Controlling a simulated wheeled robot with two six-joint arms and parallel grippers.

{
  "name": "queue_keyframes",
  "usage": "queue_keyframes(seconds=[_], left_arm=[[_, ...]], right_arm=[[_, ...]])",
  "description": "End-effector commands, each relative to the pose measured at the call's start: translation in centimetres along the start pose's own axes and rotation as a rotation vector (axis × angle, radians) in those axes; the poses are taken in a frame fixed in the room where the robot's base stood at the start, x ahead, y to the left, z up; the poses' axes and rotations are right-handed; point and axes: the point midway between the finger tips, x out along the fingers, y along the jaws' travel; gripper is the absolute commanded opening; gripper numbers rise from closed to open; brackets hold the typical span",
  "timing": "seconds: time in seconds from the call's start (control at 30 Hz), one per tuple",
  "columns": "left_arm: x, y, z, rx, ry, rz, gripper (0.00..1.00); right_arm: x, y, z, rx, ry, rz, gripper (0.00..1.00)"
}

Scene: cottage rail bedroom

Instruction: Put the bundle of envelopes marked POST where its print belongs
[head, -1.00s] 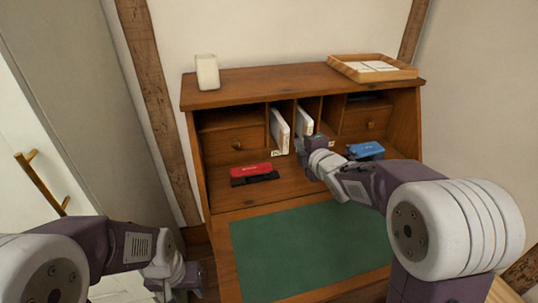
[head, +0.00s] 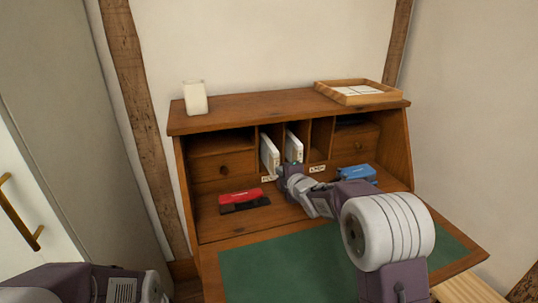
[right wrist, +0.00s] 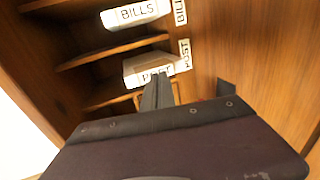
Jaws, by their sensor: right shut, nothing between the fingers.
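My right gripper (head: 284,172) is shut and empty just in front of that slot. Its fingers (right wrist: 157,92) are close to the POST bundle; I cannot tell whether they touch. My left gripper is out of view.
A red item (head: 241,197) and a blue item (head: 357,173) lie on the desk shelf. The green mat (head: 270,272) is clear on its left side.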

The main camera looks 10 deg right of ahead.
Motion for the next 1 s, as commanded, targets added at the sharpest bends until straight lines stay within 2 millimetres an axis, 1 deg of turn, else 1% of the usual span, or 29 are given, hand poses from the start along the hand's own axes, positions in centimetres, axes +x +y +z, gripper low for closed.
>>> queue_keyframes(seconds=[0.03,0.17,0.57,1.0], left_arm=[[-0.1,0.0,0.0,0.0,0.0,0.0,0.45],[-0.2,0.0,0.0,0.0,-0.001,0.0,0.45],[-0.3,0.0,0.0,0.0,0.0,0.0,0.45],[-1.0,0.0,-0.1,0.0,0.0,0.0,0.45]], right_arm=[[0.5,0.1,0.0,-0.001,0.001,-0.001,0.0],[1.3,0.3,0.0,0.0,0.0,-0.001,0.0],[1.6,0.4,0.0,0.0,0.0,-0.001,0.0],[3.2,1.0,0.0,0.001,0.0,-0.001,0.0]])
